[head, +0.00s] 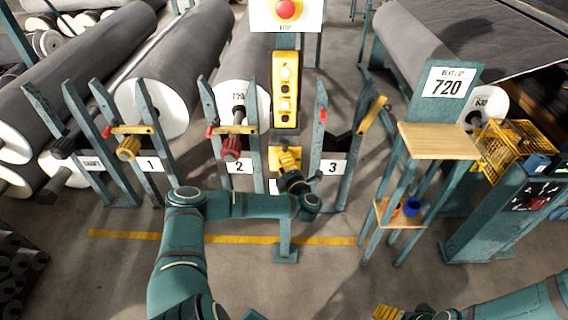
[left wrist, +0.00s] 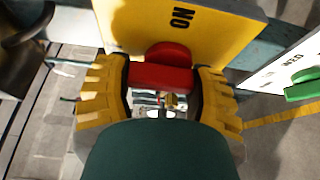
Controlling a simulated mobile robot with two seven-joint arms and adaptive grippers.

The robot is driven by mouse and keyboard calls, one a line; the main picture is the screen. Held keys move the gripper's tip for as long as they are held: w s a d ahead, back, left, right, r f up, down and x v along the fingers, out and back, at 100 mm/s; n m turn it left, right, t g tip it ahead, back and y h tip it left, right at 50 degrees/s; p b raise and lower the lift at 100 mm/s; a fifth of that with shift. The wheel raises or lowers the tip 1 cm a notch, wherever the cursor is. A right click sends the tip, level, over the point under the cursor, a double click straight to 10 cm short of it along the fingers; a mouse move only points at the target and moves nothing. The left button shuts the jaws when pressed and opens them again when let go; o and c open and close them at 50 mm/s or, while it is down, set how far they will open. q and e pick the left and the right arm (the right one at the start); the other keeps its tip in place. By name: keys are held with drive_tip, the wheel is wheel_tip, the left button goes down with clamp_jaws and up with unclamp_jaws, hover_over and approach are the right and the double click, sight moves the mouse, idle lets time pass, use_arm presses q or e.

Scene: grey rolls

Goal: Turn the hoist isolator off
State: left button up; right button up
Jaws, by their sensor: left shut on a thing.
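The hoist isolator is a yellow plate (left wrist: 225,35) marked ON, with a red turning handle (left wrist: 163,78). In the left wrist view the handle's bar lies crosswise between the two yellow fingers of my left gripper (left wrist: 165,95), which is shut on it. In the head view the isolator plate (head: 274,155) is on the post below the yellow pendant, largely hidden by my left gripper (head: 288,163). My right gripper (head: 386,313) shows only in part at the bottom edge, away from the isolator; its opening cannot be made out.
A yellow button pendant (head: 286,88) hangs above the isolator, under a red stop button (head: 285,9). Numbered roll stands flank the post. A wooden-topped stand (head: 438,141) and a yellow wire basket (head: 497,150) are at right. A green handle (left wrist: 303,88) is beside the isolator.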

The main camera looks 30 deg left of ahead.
use_arm(q)
drive_tip(key=o, duration=1.2)
drive_tip(key=v, duration=0.7)
drive_tip(key=shift+s+d, duration=0.2)
